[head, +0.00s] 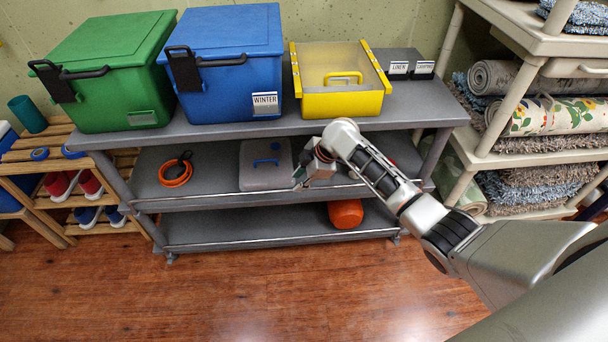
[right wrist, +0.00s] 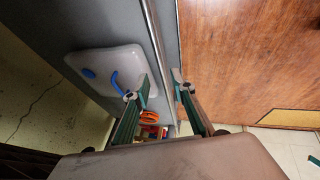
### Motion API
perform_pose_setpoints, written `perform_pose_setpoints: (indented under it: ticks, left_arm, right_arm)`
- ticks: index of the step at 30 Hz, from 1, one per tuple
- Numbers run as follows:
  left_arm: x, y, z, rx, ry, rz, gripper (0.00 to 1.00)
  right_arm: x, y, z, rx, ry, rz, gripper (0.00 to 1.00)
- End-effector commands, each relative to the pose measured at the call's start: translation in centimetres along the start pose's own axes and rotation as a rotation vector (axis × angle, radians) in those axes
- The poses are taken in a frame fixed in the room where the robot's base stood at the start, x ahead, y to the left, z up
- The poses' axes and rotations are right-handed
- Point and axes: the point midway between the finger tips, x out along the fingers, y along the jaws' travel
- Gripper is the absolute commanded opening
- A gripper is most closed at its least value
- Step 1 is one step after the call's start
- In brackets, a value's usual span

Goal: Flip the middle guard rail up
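The grey shelf unit has a middle shelf (head: 215,180) with a thin metal guard rail (head: 225,197) along its front edge. The rail (right wrist: 153,40) runs lengthwise through the right wrist view. My right gripper (head: 303,179) is at the front of the middle shelf, right of the rail's middle. In the right wrist view my right gripper (right wrist: 154,86) is open, with one finger on each side of the rail's line. I cannot tell whether the fingers touch it. The arm hides part of the rail's right end. My left gripper is not in view.
A translucent lidded box (head: 265,166) with a blue handle and an orange ring (head: 175,174) sit on the middle shelf. An orange container (head: 345,214) is on the bottom shelf. Green (head: 110,65), blue (head: 225,60) and yellow (head: 340,103) bins stand on top. The front floor is clear.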

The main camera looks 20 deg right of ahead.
Motion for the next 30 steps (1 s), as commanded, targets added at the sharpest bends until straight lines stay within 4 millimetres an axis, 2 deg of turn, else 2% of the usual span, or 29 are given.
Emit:
perform_pose_setpoints:
  ticks: [3, 10, 26, 30]
  left_arm:
    - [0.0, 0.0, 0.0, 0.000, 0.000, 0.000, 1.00]
    - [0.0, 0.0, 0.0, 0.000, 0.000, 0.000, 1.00]
    - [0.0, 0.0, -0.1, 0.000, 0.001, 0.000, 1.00]
    - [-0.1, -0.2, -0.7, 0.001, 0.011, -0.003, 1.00]
  right_arm:
    - [-1.7, 0.0, 0.1, -0.001, 0.000, 0.001, 0.25]
    - [-3.3, -0.1, 0.1, -0.001, -0.001, -0.001, 0.25]
    - [-3.5, -0.1, 0.0, 0.000, 0.000, -0.001, 0.25]
    - [-3.3, -0.9, 0.0, 0.023, 0.003, 0.009, 0.25]
